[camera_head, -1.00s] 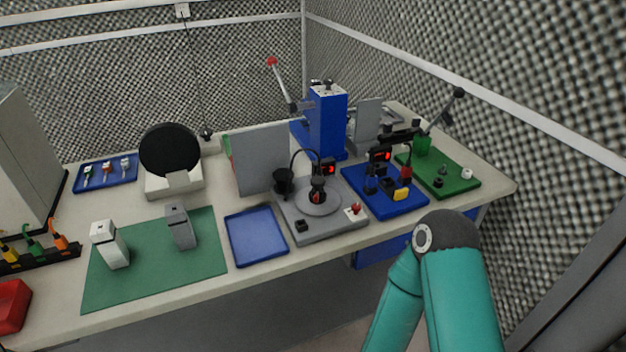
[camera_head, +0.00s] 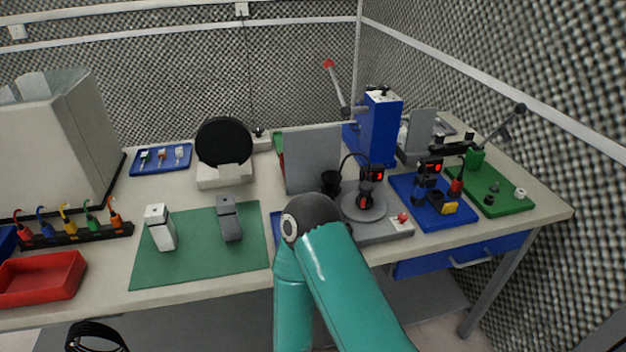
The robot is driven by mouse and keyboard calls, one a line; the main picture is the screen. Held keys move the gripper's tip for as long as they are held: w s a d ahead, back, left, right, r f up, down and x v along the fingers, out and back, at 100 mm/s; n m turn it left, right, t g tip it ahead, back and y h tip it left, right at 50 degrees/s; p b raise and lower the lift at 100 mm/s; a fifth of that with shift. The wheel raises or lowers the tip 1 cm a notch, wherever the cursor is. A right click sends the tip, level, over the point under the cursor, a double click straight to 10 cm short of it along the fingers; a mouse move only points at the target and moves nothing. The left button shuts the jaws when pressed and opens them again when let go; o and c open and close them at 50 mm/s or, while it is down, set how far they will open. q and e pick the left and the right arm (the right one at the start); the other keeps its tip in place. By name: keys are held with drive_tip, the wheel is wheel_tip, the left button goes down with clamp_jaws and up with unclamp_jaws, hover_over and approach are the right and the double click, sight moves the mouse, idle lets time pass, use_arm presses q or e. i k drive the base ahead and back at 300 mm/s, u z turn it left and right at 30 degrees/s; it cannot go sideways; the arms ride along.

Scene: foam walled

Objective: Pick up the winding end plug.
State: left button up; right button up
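I cannot tell for sure which thing is the winding end plug. Several plug-like pieces with coloured ends, one of them orange (camera_head: 114,220), stand in a black rack (camera_head: 75,236) at the left of the bench. Small coloured pieces lie in a blue tray (camera_head: 136,169) at the back left. A grey station with a round plate (camera_head: 363,206) and a dark upright piece (camera_head: 365,190) stands right of centre. A teal arm of mine reaches in from below, its dark joint in front of the bench. Neither gripper shows.
A red tray (camera_head: 42,280) lies at the front left. A green mat (camera_head: 190,268) holds a white (camera_head: 160,228) and a grey upright block (camera_head: 229,220). A blue press (camera_head: 379,130), a blue board (camera_head: 432,214) and a green board (camera_head: 510,203) fill the right side.

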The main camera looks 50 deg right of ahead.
sight(368, 177)
drive_tip(key=u, duration=0.15)
drive_tip(key=k, duration=1.45)
drive_tip(key=z, duration=0.8)
drive_tip(key=i, duration=0.95)
drive_tip(key=z, duration=0.05)
